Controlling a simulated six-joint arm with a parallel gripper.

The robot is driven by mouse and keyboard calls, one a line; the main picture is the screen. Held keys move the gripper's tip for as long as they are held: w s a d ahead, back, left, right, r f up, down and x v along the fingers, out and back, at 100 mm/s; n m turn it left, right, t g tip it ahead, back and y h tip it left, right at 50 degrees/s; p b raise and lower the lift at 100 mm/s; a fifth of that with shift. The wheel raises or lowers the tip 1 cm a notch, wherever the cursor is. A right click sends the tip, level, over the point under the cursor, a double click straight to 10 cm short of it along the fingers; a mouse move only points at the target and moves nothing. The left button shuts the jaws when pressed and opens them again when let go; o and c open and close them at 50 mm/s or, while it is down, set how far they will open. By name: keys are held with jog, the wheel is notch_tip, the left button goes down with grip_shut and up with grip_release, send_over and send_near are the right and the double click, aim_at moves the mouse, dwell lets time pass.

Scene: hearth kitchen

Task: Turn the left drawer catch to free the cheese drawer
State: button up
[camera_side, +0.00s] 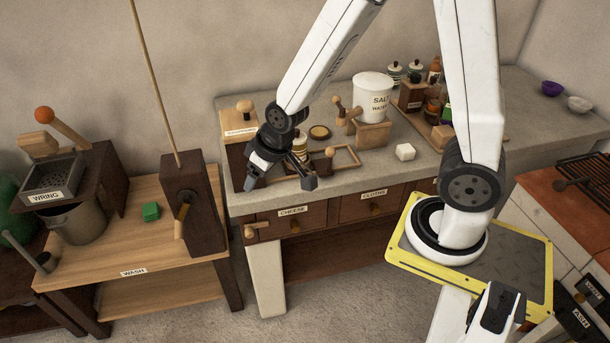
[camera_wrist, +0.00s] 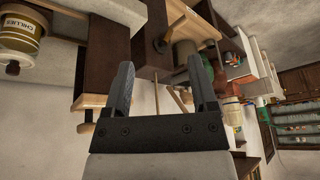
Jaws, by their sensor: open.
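The cheese drawer (camera_side: 309,222) is in the counter front in the side view, with its CHEESE label and a knob, and it looks shut. The left drawer catch (camera_side: 257,229) is a pale wooden piece at the drawer's left end, lying roughly sideways. My gripper (camera_side: 280,184) is open and empty, above the catch near the counter's front edge, and apart from it. In the wrist view my gripper's (camera_wrist: 160,62) two dark fingers stand wide apart with nothing held. A pale wooden piece shows left of the fingers there; I cannot tell if it is the catch.
The cloths drawer (camera_side: 372,206) is to the right.

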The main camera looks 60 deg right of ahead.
jog(key=w+a+f+t, duration=0.35)
jog(key=w+f, duration=0.35)
jog(key=w, duration=0.4)
jog(key=n+t+h, duration=0.2)
jog(key=t+h, duration=0.3)
jog(key=h, duration=0.8)
send_near(249, 236)
jog(key=x, duration=0.3)
jog(key=shift+x, duration=3.8)
